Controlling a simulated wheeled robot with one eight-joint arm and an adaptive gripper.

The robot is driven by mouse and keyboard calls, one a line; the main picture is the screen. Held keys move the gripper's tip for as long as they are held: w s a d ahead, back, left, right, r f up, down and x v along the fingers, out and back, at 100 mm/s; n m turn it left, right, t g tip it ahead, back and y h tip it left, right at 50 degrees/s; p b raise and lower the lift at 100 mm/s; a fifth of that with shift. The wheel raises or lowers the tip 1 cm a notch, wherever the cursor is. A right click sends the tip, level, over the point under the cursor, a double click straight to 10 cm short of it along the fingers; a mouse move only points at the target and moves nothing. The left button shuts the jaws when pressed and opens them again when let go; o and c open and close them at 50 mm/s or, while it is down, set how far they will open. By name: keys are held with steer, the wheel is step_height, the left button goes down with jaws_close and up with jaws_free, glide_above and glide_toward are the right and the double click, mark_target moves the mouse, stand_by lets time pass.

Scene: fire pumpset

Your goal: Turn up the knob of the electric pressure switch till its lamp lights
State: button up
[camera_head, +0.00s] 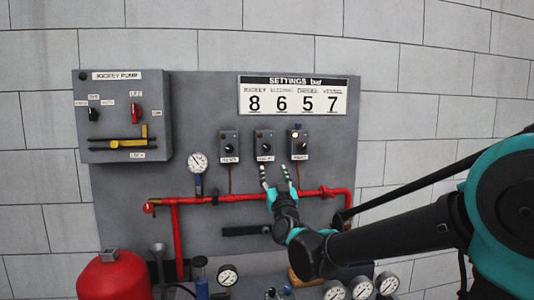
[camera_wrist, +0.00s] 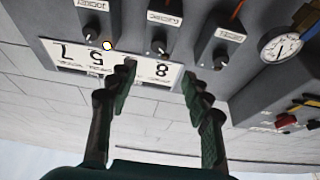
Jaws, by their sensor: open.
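Three pressure switches sit in a row on the grey panel. The middle switch (camera_head: 264,146), in the place of the electric one, has a dark knob; its label is too small to read surely. Its lamp looks dark. The right switch (camera_head: 298,146) has a lit lamp, which also glows in the wrist view (camera_wrist: 107,45). The left switch (camera_head: 229,146) shows no lit lamp. My gripper (camera_head: 274,170) is open and empty, just below the middle switch in the head view. In the upside-down wrist view the middle knob (camera_wrist: 160,47) shows between and beyond the open fingers (camera_wrist: 160,82).
A settings board (camera_head: 293,96) reads 8 6 5 7 above the switches. A jockey pump box (camera_head: 122,116) is at left. A gauge (camera_head: 198,162) and red pipe (camera_head: 245,196) lie below. A red tank (camera_head: 114,278) and several gauges stand lower down.

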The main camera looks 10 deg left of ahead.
mark_target(267, 149)
steer(key=w+a+r+m, duration=0.1)
steer(key=w, duration=0.3)
steer(key=w+a+r, duration=0.1)
steer(key=w+r, duration=0.1)
steer(key=w, duration=0.2)
steer(key=w+a+r+m, duration=0.1)
steer(key=w+r, duration=0.1)
steer(key=w, duration=0.3)
steer(key=shift+a+r+m+h, duration=0.2)
steer(key=shift+m+h, duration=0.1)
steer(key=shift+h, duration=0.1)
jaws_close()
